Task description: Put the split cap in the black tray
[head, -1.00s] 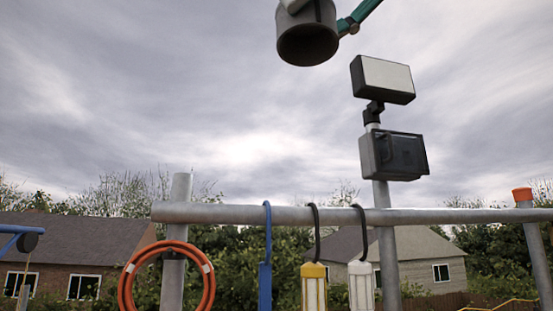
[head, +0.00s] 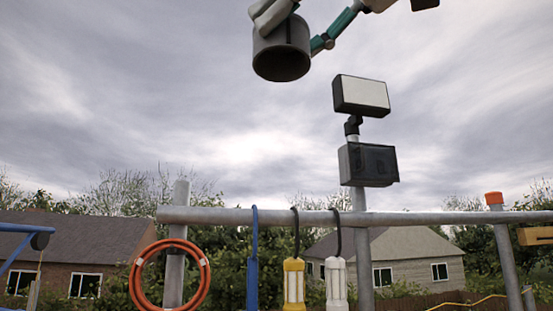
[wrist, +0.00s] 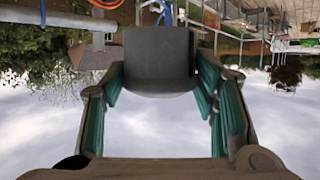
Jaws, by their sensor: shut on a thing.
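A dark grey, hollow, cylindrical cap (head: 281,50) hangs against the sky at the top of the head view, its open end facing down toward me. The cap is in the air and touches nothing else visible. The black tray is not recognisable in either view.
A floodlight (head: 361,96) and dark box (head: 368,164) stand on a post to the right.

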